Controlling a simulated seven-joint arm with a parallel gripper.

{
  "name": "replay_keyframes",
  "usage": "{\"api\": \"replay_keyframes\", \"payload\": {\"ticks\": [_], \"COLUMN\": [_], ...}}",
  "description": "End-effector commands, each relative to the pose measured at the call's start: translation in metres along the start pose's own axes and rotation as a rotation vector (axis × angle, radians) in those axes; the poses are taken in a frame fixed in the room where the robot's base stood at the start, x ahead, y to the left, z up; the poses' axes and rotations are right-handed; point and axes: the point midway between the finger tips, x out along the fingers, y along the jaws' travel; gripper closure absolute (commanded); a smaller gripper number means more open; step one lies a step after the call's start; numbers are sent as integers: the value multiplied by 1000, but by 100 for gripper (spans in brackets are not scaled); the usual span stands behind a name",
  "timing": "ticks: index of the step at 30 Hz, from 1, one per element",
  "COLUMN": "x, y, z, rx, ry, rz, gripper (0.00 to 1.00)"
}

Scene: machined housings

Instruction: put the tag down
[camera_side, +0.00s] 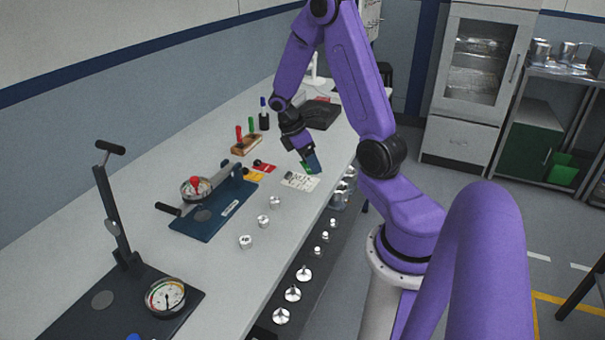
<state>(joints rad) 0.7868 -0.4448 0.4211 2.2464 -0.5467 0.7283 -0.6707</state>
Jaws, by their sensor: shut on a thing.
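My gripper (312,170) points down over the right edge of the long bench, close above or at a white printed card (293,181). It is shut on a green tag (306,167), which shows at the left of the fingers and is partly hidden by them. I cannot tell whether the tag touches the bench or card. A red tag (265,167) and a yellow tag (253,176) lie flat on the bench, left of the white card.
A blue fixture (215,225) with a gauge, and a dark fixture (125,300) with an upright lever, stand left and in front. Several silver housings (263,221) sit along the bench. A wooden block (246,146) holds coloured pens behind.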

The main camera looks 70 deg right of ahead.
Motion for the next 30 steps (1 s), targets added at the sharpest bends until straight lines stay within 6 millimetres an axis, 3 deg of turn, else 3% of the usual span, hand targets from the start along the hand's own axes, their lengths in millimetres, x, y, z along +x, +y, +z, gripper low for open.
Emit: {"api": "replay_keyframes", "payload": {"ticks": [9, 14, 24, 30], "x": [30, 35, 66, 67], "y": [28, 33, 36, 37], "z": [-16, -19, -32, -33], "rx": [0, 0, 0, 0], "ry": [1, 0, 0, 1], "rz": [0, 1, 0, 2], "gripper": [54, 54, 54, 54]}}
